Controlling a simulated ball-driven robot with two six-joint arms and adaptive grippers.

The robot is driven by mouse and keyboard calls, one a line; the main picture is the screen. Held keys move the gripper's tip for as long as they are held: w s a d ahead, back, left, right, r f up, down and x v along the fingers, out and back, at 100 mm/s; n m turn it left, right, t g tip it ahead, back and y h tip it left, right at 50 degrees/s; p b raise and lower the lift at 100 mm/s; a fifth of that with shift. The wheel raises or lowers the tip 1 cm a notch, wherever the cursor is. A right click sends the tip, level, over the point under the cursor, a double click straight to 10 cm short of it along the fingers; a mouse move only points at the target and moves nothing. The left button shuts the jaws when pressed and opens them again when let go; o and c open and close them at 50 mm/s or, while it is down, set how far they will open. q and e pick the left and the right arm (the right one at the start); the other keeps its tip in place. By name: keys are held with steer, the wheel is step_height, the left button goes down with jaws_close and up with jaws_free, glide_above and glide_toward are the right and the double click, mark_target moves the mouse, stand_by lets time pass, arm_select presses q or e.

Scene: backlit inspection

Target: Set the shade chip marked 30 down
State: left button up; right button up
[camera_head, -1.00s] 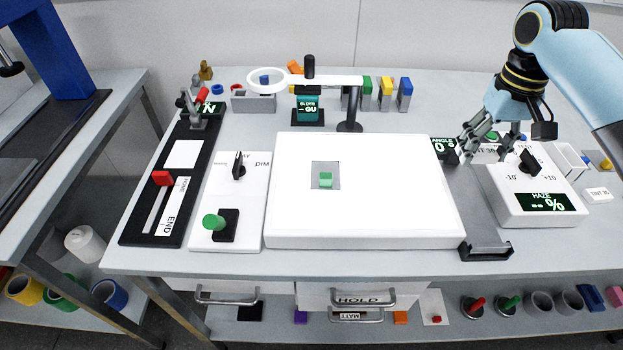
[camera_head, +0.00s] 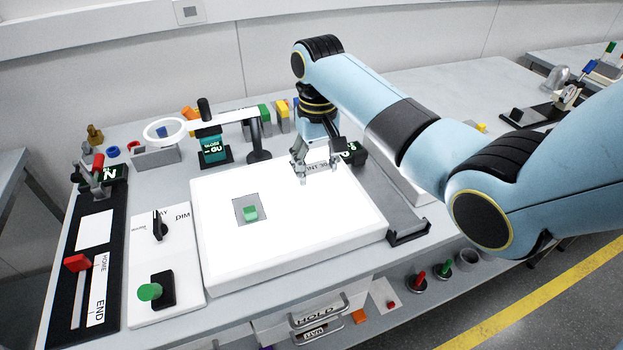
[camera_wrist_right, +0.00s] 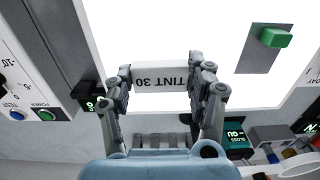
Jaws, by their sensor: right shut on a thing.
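The shade chip reading TINT 30 (camera_wrist_right: 161,79) is a white label-like piece, held between the two fingers of my right gripper (camera_wrist_right: 160,86); its text is upside down in the right wrist view. In the head view my right gripper (camera_head: 314,176) is over the back right part of the bright white light panel (camera_head: 300,235), with the chip (camera_head: 318,167) partly hidden by the fingers. I cannot tell whether the chip touches the panel. My left gripper is not in view.
A green block (camera_head: 250,213) sits on a grey square on the panel. The panel's front is clear.

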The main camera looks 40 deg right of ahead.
mark_target(313, 177)
steer(key=shift+a+f, duration=0.4)
steer(key=shift+f, duration=0.15)
step_height(313, 177, down, 3)
steer(key=shift+f, duration=0.25)
steer(key=shift+f, duration=0.1)
steer(key=o, duration=1.1)
steer(key=shift+c, duration=0.2)
step_height(313, 177, up, 12)
steer(key=shift+r, duration=0.15)
